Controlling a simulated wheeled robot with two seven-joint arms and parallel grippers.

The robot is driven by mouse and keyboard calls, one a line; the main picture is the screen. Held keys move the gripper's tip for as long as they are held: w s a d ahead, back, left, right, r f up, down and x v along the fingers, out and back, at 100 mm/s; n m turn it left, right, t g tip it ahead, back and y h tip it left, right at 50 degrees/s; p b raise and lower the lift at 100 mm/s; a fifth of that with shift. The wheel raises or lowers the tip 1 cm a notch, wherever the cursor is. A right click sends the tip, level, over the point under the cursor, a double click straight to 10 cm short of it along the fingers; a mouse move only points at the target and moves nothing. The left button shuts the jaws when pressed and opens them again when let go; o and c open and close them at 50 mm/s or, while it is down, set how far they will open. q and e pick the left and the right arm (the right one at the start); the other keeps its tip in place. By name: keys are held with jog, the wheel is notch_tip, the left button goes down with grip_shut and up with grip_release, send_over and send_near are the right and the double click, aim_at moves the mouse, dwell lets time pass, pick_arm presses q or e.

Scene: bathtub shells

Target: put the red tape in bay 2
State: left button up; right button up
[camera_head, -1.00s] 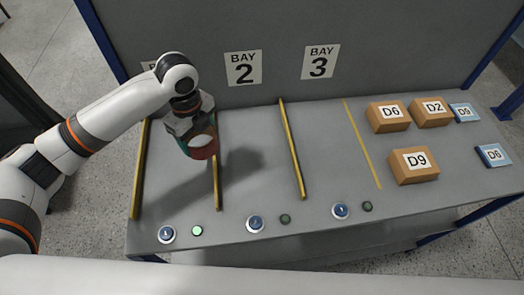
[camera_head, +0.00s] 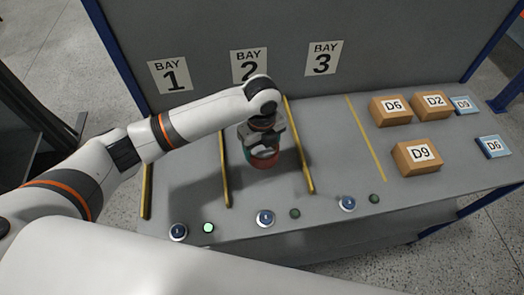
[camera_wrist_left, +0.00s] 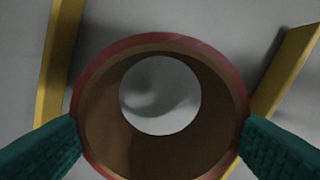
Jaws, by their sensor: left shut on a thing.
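The red tape (camera_head: 265,161) is a roll with a brown core; its red rim rings the wrist view (camera_wrist_left: 158,40). My left gripper (camera_head: 262,148) is shut on it, its green fingers on either side of the roll. Gripper and tape are over bay 2, between the yellow divider on the left (camera_head: 224,172) and the one on the right (camera_head: 304,165). The gripper hides part of the tape. I cannot tell whether the tape touches the bench. The bay 2 sign (camera_head: 249,66) is on the back panel, partly covered by my arm. My right gripper is not in view.
Bays 1 and 3 look empty. Brown boxes (camera_head: 417,157) and blue labelled packs (camera_head: 493,147) lie on the right part of the bench (camera_head: 340,150). Blue buttons (camera_head: 265,219) line the front edge. The bay 1 lamp (camera_head: 208,227) glows green; the others are dark.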

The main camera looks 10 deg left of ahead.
pick_arm(q)
notch_tip(320, 180, down, 3)
jog(key=shift+f, duration=0.1)
jog(key=shift+f, duration=0.2)
jog(key=o, duration=1)
notch_tip(320, 180, up, 12)
jog(key=b, duration=0.1)
jog(key=shift+r+b, duration=0.2)
jog(key=shift+b, duration=0.1)
